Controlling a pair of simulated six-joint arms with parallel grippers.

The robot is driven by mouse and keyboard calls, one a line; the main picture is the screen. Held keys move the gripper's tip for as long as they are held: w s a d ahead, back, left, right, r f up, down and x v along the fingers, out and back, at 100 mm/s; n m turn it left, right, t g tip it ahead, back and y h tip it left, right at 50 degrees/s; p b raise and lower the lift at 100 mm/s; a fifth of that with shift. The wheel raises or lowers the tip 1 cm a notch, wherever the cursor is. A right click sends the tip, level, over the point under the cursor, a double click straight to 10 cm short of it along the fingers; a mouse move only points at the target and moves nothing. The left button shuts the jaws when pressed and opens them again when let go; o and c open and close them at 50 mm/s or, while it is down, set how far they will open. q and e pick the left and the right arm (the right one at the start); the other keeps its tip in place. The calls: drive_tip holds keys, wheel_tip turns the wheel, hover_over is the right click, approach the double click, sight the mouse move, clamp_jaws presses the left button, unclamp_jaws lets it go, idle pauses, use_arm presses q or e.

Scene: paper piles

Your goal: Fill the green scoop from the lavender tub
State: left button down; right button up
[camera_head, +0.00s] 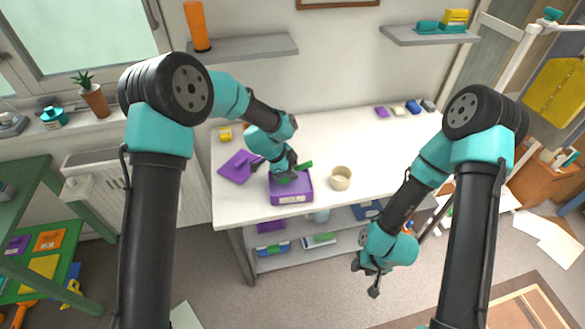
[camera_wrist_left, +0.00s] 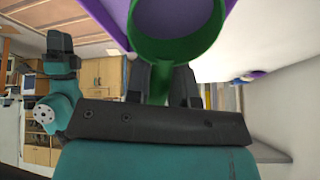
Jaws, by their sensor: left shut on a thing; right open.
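The lavender tub (camera_head: 291,190) is a purple box with a pale label on its front, standing near the table's front edge. My left gripper (camera_head: 284,168) is just over the tub and is shut on the green scoop (camera_head: 304,165). In the left wrist view the scoop's round bowl (camera_wrist_left: 180,28) is at the top, with its handle between the fingers. Purple surfaces of what looks like the tub show around the bowl. The tub's contents are hidden. My right gripper (camera_head: 372,276) is open and empty, out in front of the table over the floor.
A cream cup (camera_head: 340,178) stands right of the tub. A flat purple piece (camera_head: 240,166) lies to its left, and a yellow item (camera_head: 225,134) is behind that. Small coloured blocks (camera_head: 398,109) line the table's back right. The right half of the white table (camera_head: 385,150) is mostly clear.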

sight(301, 165)
use_arm(q)
drive_tip(key=shift+d+f, duration=0.1)
drive_tip(key=shift+f, duration=0.85)
drive_tip(key=shift+s+d+f+t+y, duration=0.15)
drive_tip(key=shift+d+f+y, duration=0.2)
drive_tip(key=shift+y, duration=0.4)
drive_tip(key=shift+s+d+f+t+y, duration=0.15)
drive_tip(key=shift+d+f+y, duration=0.15)
drive_tip(key=shift+y, duration=0.45)
drive_tip(key=shift+w+d+f, duration=0.1)
drive_tip(key=shift+d+f, duration=0.05)
drive_tip(key=shift+f, duration=0.05)
drive_tip(key=shift+r, duration=0.3)
drive_tip(key=shift+r, duration=1.8)
drive_tip(key=shift+d+r+y, duration=0.1)
drive_tip(key=shift+r+y, duration=0.1)
drive_tip(key=shift+y, duration=0.3)
drive_tip(key=shift+d+r+m+t+y, duration=0.3)
drive_tip(key=shift+d+r+t+y, duration=0.15)
drive_tip(key=shift+y, duration=0.45)
drive_tip(key=shift+a+r, duration=0.1)
drive_tip(key=shift+r, duration=0.2)
